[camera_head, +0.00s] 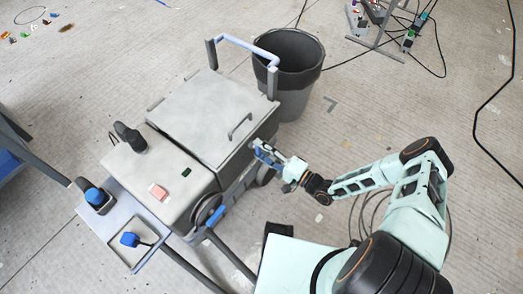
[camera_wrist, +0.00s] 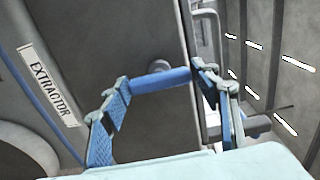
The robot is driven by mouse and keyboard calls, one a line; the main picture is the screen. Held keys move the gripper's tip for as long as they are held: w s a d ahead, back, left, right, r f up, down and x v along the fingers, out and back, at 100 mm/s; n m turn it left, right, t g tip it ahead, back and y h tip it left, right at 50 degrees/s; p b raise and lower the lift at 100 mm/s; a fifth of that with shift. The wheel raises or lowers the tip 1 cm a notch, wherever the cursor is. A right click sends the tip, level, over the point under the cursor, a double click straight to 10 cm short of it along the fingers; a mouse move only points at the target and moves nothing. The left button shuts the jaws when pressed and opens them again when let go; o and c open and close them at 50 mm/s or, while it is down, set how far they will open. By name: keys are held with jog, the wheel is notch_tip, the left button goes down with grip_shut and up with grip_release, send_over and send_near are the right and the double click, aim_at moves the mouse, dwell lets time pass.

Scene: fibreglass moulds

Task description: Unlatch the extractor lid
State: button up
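The extractor (camera_head: 180,190) is a grey wheeled machine left of my arm. Its flat grey lid (camera_head: 205,108) lies closed on top, with a bar handle (camera_head: 240,126) near the right edge. In the wrist view, an "EXTRACTOR" label (camera_wrist: 48,85) is on the body at left. A blue bar (camera_wrist: 160,79), apparently the latch, lies across the dark front face. My gripper (camera_wrist: 160,78) has its blue-padded fingers wide apart, one near each end of the bar; I cannot tell if they touch it. In the head view my gripper (camera_head: 264,154) is at the lid's right side, hiding the latch.
A dark bin (camera_head: 290,85) stands behind the extractor, beside its blue push handle (camera_head: 245,46). A tray (camera_head: 132,240) with a blue-headed tool is at the front left. A cart (camera_head: 375,25) and cables are at the back right. The floor right of the bin is mostly clear.

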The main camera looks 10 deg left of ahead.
jog(key=o, duration=0.3)
jog(key=v, duration=0.7)
jog(key=shift+s+d, duration=0.1)
jog(key=shift+d, duration=0.1)
dwell(0.4)
